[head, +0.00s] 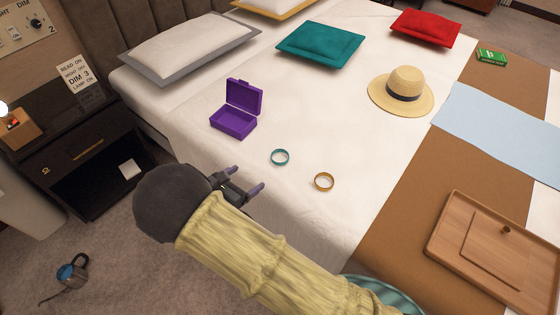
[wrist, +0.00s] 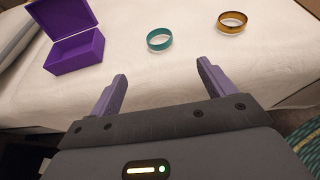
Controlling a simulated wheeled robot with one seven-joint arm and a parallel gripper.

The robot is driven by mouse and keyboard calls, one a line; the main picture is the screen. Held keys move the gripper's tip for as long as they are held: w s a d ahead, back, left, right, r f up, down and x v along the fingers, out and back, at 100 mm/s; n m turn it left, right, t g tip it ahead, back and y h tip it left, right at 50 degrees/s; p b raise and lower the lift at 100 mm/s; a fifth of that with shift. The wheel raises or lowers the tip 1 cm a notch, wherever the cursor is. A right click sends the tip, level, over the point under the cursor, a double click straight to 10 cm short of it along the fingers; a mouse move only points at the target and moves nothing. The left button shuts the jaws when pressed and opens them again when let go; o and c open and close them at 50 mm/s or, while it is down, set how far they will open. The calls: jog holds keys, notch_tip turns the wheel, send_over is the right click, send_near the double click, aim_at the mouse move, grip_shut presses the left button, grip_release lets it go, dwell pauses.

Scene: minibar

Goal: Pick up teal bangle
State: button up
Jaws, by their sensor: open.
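The teal bangle (head: 280,157) is a thin ring lying flat on the white bed sheet. It also shows in the wrist view (wrist: 160,39), above and ahead of the space between my fingers. My gripper (head: 248,179) is open and empty, near the bed's front edge, short of the bangle and to its lower left in the head view. In the wrist view both purple-grey fingers of my gripper (wrist: 162,75) are spread apart, and the bangle lies beyond their tips without touching them.
A gold bangle (head: 324,181) lies to the right of the teal one. An open purple box (head: 233,122) stands to the left. A straw hat (head: 402,91), a teal pillow (head: 320,46) and a wooden tray (head: 440,243) are farther off. The sheet around the bangle is clear.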

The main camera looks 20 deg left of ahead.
jog(key=b, duration=0.2)
send_near(284, 153)
jog(key=shift+s+d+f, duration=0.1)
jog(key=shift+w+d, duration=0.1)
jog(key=shift+w, duration=0.15)
jog(key=b+x, duration=0.1)
jog(key=x, duration=0.4)
jog(key=shift+w+b, duration=0.2)
jog(key=shift+b, duration=0.2)
jog(key=shift+c, duration=0.4)
jog(key=c, duration=1)
